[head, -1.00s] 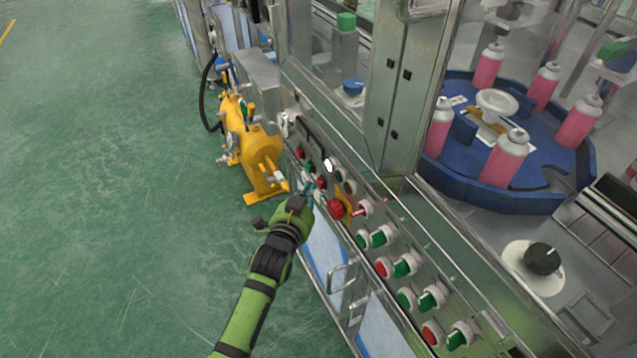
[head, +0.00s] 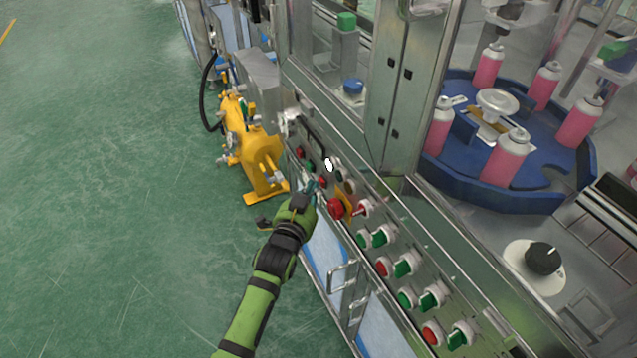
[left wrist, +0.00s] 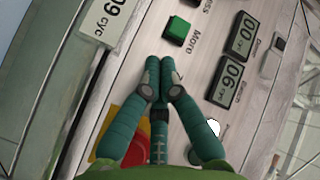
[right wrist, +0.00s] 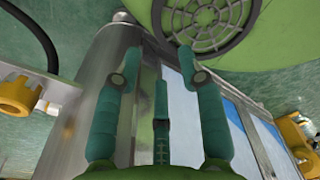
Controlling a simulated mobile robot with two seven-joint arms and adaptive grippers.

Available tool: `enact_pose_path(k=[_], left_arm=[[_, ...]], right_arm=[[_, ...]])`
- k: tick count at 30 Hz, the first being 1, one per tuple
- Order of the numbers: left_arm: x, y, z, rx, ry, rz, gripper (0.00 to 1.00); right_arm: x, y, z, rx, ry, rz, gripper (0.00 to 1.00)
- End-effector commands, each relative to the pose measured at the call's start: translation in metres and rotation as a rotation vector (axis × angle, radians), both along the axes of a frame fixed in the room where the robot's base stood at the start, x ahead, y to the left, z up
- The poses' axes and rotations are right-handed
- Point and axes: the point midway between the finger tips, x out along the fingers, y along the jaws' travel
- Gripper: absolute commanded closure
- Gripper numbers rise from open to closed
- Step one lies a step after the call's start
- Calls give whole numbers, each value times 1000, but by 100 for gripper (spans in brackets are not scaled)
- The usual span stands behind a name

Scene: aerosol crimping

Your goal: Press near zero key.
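The control panel (head: 400,262) runs along the machine's front edge. In the left wrist view, a green button (left wrist: 178,31) marked "More" lies just beyond my left fingertips. A display reading 00 (left wrist: 243,35) and one reading 06 (left wrist: 227,81) are to its right. A small grey key (left wrist: 273,58) sits beside the 00 display; I cannot read its label fully. My left gripper (head: 313,186) has its fingertips together (left wrist: 163,62) and empty, close over the panel; contact cannot be told. My right gripper (right wrist: 160,52) is open and empty, outside the head view.
A red emergency button (head: 336,208) on a yellow plate (left wrist: 107,140) is close to my left gripper. Several red and green switches continue down the panel. A yellow pump (head: 262,160) stands left of it. A blue turntable (head: 455,175) holds pink cans behind. Floor at left is clear.

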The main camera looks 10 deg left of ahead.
Motion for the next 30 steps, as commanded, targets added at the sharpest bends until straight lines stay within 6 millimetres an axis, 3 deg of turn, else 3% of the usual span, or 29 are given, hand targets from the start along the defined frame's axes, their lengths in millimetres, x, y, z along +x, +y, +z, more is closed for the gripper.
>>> enact_pose_path(k=[30], left_arm=[[-11, 15, 1, 1, 0, 0, 100]], right_arm=[[0, 0, 15, 1, 0, 0, 60]])
